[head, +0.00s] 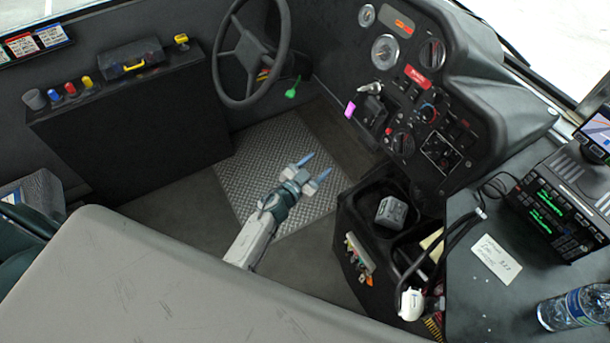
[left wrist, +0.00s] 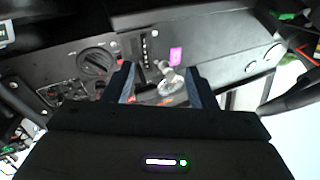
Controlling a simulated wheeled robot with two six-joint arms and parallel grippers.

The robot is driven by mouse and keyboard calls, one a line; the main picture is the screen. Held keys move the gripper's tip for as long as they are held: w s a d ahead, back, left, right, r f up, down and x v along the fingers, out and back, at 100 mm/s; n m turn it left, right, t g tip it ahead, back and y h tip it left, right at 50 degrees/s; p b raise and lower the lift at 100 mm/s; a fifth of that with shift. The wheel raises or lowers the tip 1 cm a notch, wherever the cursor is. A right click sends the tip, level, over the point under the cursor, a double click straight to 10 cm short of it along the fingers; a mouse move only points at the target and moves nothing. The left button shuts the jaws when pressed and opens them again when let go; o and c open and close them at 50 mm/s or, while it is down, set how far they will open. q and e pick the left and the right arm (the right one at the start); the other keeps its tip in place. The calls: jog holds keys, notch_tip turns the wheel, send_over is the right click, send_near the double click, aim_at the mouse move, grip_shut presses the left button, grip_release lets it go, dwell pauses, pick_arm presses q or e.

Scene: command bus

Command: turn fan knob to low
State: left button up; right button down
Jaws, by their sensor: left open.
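The dashboard panel (head: 420,85) carries several round black knobs. One knob with red and blue marks (head: 427,112) sits mid-panel, a larger black knob (head: 402,143) sits below it, and another knob (head: 432,54) is higher up. I cannot tell for certain which is the fan knob, nor read its setting. My left gripper (head: 314,167) is open and empty, over the floor left of the panel and apart from it. In the left wrist view, a large black knob (left wrist: 95,63) shows left of the open fingers (left wrist: 163,86). My right gripper is not in view.
The steering wheel (head: 252,53) stands at the upper left. A pink tag (head: 350,109) and a metal-topped lever (head: 370,87) stick out from the panel's left side. A black console (head: 352,215) with a grey block stands below. The seat fills the lower left.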

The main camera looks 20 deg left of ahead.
pick_arm(q)
jog(key=shift+s+a+f+n+y, duration=0.25)
jog(key=shift+s+a+f, duration=0.15)
jog(key=shift+f, duration=0.25)
jog(key=shift+s+a+f+n+y, duration=0.15)
jog(key=shift+s+a+f+y, duration=0.1)
jog(key=shift+s+a+f, duration=0.25)
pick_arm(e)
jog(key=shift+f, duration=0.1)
pick_arm(q)
jog(key=shift+w+d, duration=0.1)
